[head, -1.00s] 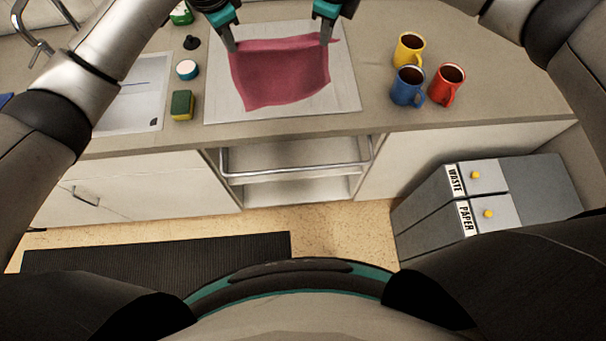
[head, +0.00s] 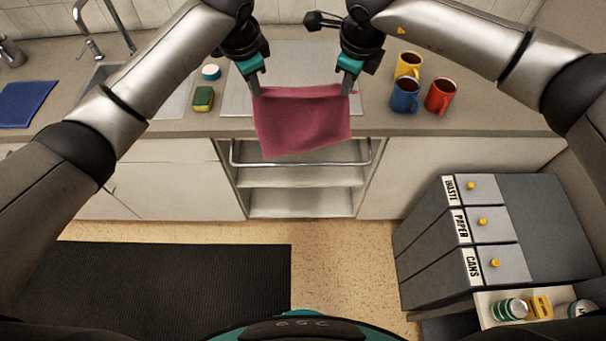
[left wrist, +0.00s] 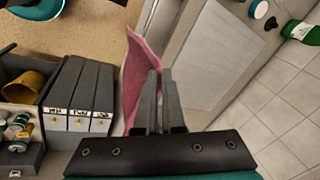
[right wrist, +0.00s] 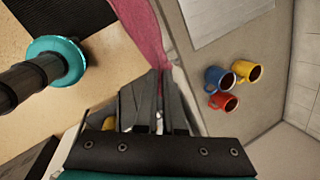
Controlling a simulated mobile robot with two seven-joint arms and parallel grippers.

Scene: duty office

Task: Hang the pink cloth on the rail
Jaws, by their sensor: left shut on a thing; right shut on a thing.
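The pink cloth (head: 302,122) hangs spread between my two grippers in the head view, its lower edge in front of the counter's front edge. My left gripper (head: 255,92) is shut on its upper left corner. My right gripper (head: 347,92) is shut on its upper right corner. The cloth also shows in the left wrist view (left wrist: 138,70) and the right wrist view (right wrist: 140,30). The metal rail (head: 240,163) runs across the open shelf bay below the counter.
Blue (head: 404,96), red (head: 440,96) and yellow (head: 408,65) mugs stand on the counter at the right. A sponge (head: 203,99) lies left of the white board (head: 235,100). Grey labelled bins (head: 540,220) stand at the lower right. The floor before the bay is clear.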

